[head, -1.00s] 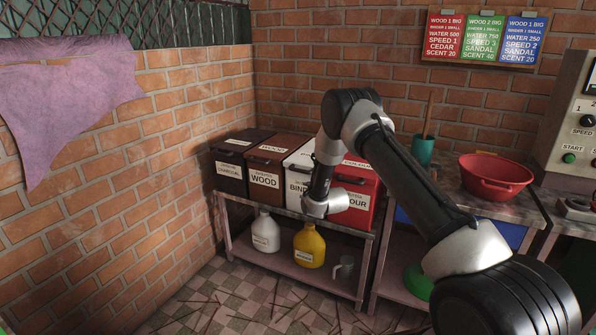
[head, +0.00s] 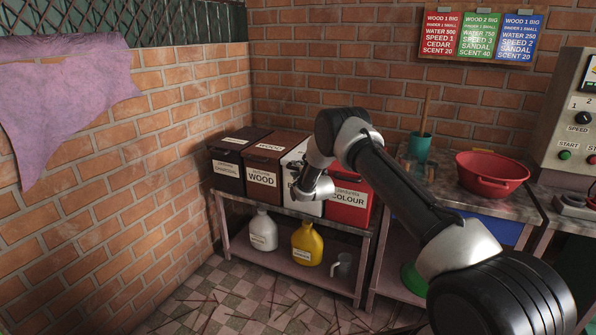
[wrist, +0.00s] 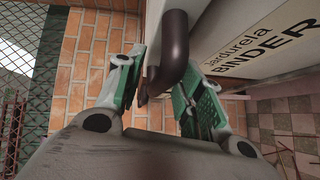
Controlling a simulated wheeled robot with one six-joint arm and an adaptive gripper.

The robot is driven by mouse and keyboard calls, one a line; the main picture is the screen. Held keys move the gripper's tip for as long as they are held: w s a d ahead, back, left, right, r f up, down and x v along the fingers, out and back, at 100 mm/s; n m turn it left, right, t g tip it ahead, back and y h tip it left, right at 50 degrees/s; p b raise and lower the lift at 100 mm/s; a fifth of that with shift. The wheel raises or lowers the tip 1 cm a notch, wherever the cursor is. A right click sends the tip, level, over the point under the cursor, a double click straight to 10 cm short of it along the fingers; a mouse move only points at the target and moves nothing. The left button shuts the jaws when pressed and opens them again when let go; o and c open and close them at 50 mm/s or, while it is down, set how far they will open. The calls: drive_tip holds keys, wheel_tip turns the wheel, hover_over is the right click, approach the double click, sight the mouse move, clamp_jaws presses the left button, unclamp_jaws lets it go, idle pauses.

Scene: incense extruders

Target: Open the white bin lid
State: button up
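The white bin (head: 296,153) stands on the shelf between the brown and red bins, partly hidden by my arm. In the wrist view its face with the label BINDER (wrist: 262,40) fills the upper right. Its dark curved handle (wrist: 174,50) reaches down in front of my gripper. My gripper (wrist: 160,88) is open, with one green-padded finger on each side of the handle's lower end. A gap shows between the left finger and the handle; I cannot tell whether the right finger touches it. In the head view, my gripper is in front of the bin and its fingers are hardly visible.
The black bin (head: 228,172), brown WOOD bin (head: 264,182) and red COLOUR bin (head: 350,207) share the shelf top (head: 285,212). White (head: 263,230) and yellow (head: 307,243) jugs stand below. A teal cup (head: 420,146) and red basin (head: 490,176) are to the right.

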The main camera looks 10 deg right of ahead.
drive_tip(key=shift+f, duration=0.1)
clamp_jaws()
